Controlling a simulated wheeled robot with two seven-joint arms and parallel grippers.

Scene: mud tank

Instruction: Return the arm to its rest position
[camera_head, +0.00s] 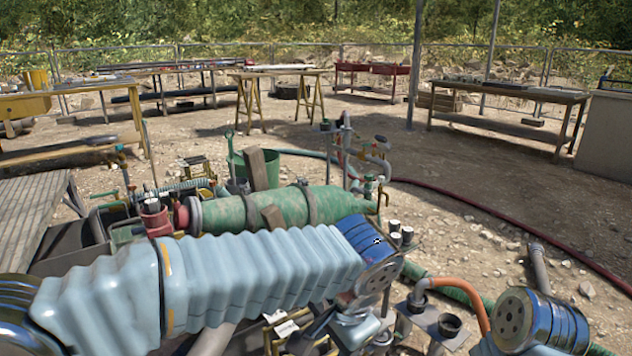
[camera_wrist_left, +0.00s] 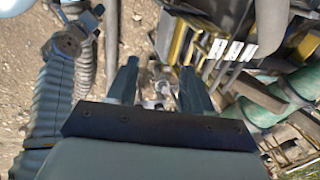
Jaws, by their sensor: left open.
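My left arm (camera_head: 262,270), in a pale blue ribbed sleeve, reaches in from the left across the lower part of the head view. It ends in a blue joint bent downward, in front of a green tank. In the left wrist view my left gripper (camera_wrist_left: 158,82) has its two dark fingers apart, with nothing held between them. Ground and blurred metal fittings show beyond the fingers. My right arm shows only as a blue joint (camera_head: 540,322) at the lower right of the head view. My right gripper is out of sight.
The green tank (camera_head: 255,209) with pipes and valves lies just behind my left arm. A green bucket (camera_head: 262,168) stands behind it. An orange hose (camera_head: 462,291) and small fittings crowd the lower right. Workbenches (camera_head: 515,92) stand far back, with open gravel between.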

